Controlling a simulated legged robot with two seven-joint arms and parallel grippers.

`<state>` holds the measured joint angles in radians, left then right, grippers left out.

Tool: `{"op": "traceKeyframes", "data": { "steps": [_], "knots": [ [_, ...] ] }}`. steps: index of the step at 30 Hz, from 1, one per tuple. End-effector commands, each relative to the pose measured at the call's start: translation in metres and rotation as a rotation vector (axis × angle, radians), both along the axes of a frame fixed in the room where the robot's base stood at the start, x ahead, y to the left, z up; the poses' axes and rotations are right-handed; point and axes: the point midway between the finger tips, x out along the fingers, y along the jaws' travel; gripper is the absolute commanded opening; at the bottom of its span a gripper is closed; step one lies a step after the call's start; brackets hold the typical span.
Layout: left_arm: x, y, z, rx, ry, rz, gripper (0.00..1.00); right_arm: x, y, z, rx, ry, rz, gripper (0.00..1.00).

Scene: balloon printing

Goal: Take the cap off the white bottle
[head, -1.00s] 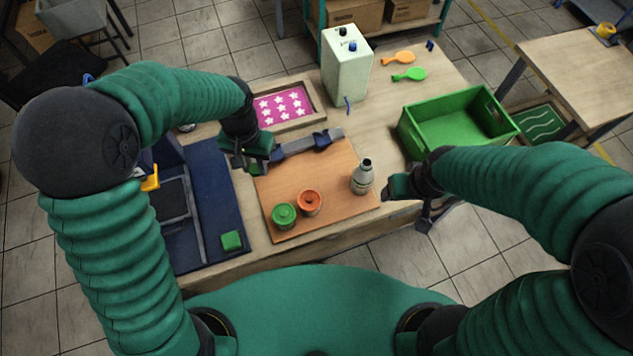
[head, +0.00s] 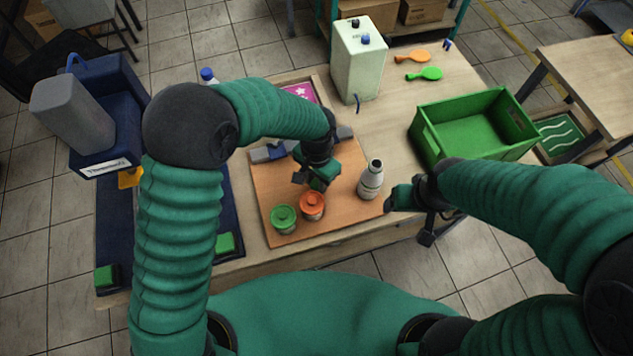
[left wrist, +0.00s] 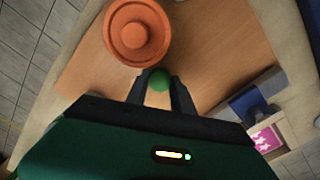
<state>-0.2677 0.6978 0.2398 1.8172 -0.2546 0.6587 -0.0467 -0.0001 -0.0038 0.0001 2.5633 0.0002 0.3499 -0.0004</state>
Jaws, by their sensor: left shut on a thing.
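A white bottle (head: 370,181) stands upright on the orange-brown board (head: 345,212), towards its right edge.
A green jar (head: 284,218) stands left of the orange jar (head: 312,205) on the board. A large white canister (head: 358,66) and a green crate (head: 474,132) stand behind. A blue-capped bottle (head: 208,76) shows behind my left arm. Table between board and crate is clear.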

Motion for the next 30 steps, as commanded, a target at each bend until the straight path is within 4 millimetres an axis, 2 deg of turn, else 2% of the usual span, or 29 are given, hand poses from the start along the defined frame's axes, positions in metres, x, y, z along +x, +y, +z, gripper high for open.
{"op": "traceKeyframes", "data": {
  "steps": [2,8,23,24,28,30],
  "knots": [
    [-0.001,0.000,-0.011,0.001,0.002,0.000,0.00,0.001,0.000,-0.001,0.000,0.001,-0.001,0.70],
    [0.000,0.000,-0.012,0.000,0.000,0.001,0.00,0.001,0.000,-0.001,0.000,0.001,-0.001,0.70],
    [-0.002,0.002,-0.028,0.004,0.009,0.001,0.00,0.001,0.000,-0.007,0.000,0.001,0.000,0.70],
    [-0.003,0.002,-0.028,0.004,0.010,0.001,0.34,0.001,0.000,-0.008,0.000,0.001,0.000,0.70],
    [-0.003,0.002,-0.029,0.004,0.011,0.001,0.51,0.001,0.000,-0.008,0.000,0.001,0.000,0.70],
    [-0.003,0.001,-0.029,0.003,0.012,0.001,0.51,0.001,0.000,-0.009,0.000,0.001,0.000,0.70]
  ]
}}
